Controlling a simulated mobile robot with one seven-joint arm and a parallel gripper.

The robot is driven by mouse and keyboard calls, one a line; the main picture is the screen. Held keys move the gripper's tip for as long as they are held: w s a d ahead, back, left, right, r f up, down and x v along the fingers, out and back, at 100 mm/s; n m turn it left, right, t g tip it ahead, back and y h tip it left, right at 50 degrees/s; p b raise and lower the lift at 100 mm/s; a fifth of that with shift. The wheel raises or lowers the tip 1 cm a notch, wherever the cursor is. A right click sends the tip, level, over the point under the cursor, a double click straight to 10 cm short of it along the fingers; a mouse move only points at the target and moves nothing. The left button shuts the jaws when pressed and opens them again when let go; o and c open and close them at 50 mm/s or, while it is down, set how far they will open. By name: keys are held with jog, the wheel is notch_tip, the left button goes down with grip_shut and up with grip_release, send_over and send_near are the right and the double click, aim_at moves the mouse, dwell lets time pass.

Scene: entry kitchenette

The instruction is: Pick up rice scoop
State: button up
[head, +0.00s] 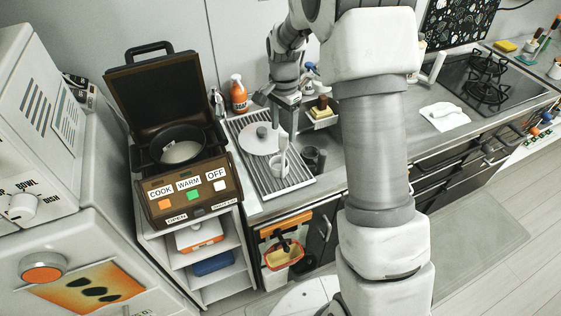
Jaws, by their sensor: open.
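A white upright piece that looks like the rice scoop (283,142) stands in a small white cup (280,165) on the drying rack; at this size I cannot be sure of its shape. My gripper (284,119) points down over the rack, open, with its fingers just above and around the top of this piece in the picture. I cannot tell whether they touch it. Nothing is seen held between the fingers.
A white round lid (254,143) with a grey knob lies on the rack (262,183), left of the cup. Dark cups (314,159) stand to the right. An orange bottle (239,94) and a sponge holder (321,113) stand behind.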

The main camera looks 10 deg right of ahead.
jog(key=f, duration=0.4)
jog(key=shift+s+f+p, duration=0.25)
jog(key=shift+f+p, duration=0.15)
grip_shut()
